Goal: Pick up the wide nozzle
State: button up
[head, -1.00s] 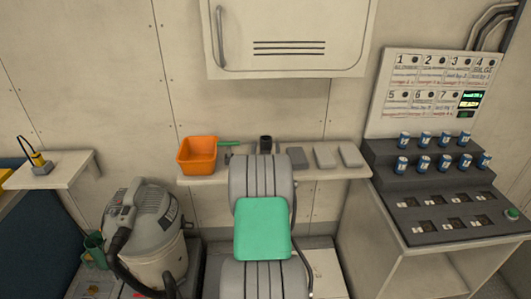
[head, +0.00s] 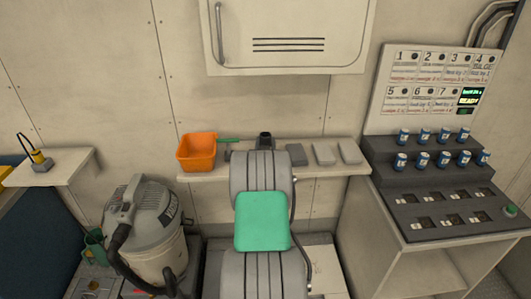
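I cannot pick out the wide nozzle for certain. A small dark upright piece (head: 265,140) shows at the back of the wall shelf, just above the top of my arm; I cannot tell what it is. Several flat grey blocks lie on the shelf to its right, among them one block (head: 324,153). A green-handled item (head: 228,140) lies to its left, beside the orange bin. My grey arm with a green panel rises in the middle and hides part of the shelf. My gripper is not seen.
The orange bin (head: 197,152) stands at the left end of the shelf (head: 210,176). A grey vacuum (head: 145,230) with a black hose stands lower left. A console (head: 425,200) with blue-and-white cans is at right. A wall cabinet (head: 290,30) hangs above the shelf.

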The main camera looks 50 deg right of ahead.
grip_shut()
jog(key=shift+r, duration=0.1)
